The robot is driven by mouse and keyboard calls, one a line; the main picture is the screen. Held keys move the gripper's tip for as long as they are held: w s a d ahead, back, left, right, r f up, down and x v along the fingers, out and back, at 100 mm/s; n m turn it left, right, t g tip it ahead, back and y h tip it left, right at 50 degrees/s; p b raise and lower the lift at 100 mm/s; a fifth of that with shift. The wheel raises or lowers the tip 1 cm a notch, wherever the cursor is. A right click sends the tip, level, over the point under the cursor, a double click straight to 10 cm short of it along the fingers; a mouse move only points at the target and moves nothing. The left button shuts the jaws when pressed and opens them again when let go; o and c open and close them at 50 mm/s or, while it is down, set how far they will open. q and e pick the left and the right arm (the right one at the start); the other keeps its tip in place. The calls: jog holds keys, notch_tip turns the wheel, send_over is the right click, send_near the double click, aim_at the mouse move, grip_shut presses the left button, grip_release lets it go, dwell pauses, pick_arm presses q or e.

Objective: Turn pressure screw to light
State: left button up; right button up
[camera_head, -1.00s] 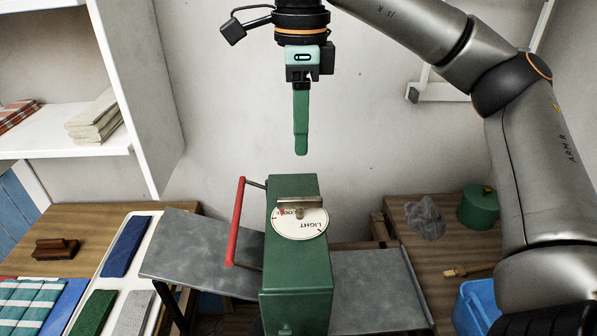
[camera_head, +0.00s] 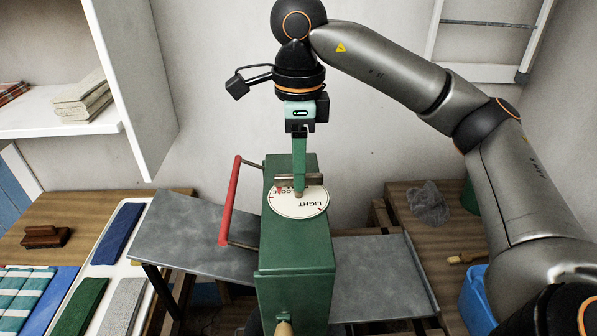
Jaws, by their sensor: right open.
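The pressure screw (camera_head: 313,180) is a brownish metal crossbar on top of a green press housing (camera_head: 296,262). Under it lies a white round dial (camera_head: 300,206) with the word LIGHT and a partly hidden second word, plus red marks. My right gripper (camera_head: 299,178) points straight down, with its green fingers at the middle of the crossbar, overlapping it in the picture. The fingers are seen edge-on, so the gap between them and any contact with the bar cannot be made out. My left gripper is not in view.
A red lever handle (camera_head: 230,205) stands left of the housing. Grey metal plates (camera_head: 190,240) extend on both sides. A white tray (camera_head: 143,262) with coloured cloths lies left. A grey crumpled cloth (camera_head: 428,204), a green canister (camera_head: 469,197) and a blue bin (camera_head: 474,300) are right.

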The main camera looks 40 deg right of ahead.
jog(key=shift+f, duration=0.25)
grip_shut()
dwell(0.5)
